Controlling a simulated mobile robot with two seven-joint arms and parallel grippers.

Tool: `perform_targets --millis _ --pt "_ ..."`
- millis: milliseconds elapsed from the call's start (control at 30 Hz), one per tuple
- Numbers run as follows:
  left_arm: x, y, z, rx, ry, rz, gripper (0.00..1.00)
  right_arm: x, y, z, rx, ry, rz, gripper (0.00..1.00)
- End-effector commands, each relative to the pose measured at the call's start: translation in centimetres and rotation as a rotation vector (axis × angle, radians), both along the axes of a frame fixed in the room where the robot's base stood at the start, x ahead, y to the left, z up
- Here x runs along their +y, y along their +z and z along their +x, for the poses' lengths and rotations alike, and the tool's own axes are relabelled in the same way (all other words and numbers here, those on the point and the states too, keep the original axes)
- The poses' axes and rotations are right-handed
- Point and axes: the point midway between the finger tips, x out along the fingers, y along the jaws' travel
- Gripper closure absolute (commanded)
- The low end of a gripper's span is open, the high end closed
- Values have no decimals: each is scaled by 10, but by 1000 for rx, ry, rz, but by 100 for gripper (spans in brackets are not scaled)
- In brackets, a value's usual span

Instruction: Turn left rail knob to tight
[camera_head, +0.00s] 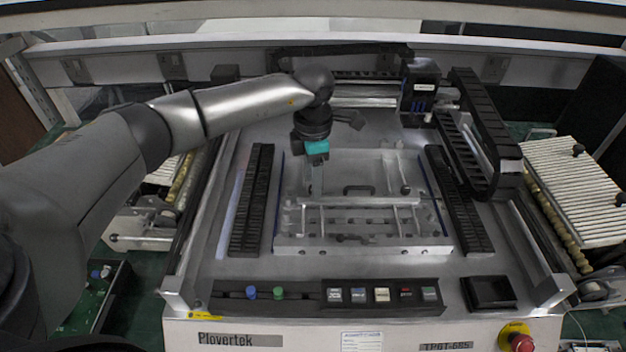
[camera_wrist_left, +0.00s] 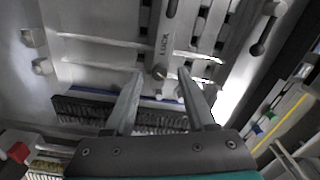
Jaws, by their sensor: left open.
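My left gripper (camera_head: 316,188) reaches down over the left part of the metal fixture plate (camera_head: 350,243). It is open, and its two fingers also show in the wrist view (camera_wrist_left: 160,84). A small round grey knob (camera_wrist_left: 160,72) sits on a rail (camera_wrist_left: 167,35) marked "LOCK", near the gap between the fingertips. The knob looks free of the fingers; how close they are in depth is hard to tell. In the head view the gripper hides this knob. A dark knob (camera_head: 405,189) shows at the right side of the fixture. My right gripper is not in view.
Black ribbed strips (camera_head: 251,200) and (camera_head: 460,200) flank the fixture. A black cable chain (camera_head: 484,130) stands at the right. A button panel (camera_head: 380,295), a black tray (camera_head: 488,293) and a red emergency stop (camera_head: 521,342) lie along the front.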

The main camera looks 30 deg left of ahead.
Motion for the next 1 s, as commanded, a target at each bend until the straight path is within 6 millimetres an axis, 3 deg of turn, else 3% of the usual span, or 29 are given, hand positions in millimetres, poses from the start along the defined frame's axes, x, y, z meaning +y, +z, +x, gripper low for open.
perform_targets --millis 400,600,800,1000 --pt "0 95 1 -8 0 -1 44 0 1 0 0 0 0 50" --pt "0 129 1 -5 0 0 44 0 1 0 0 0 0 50" --pt "0 143 1 -3 0 0 44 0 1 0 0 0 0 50" --pt "0 144 0 -2 0 -1 44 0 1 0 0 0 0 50"
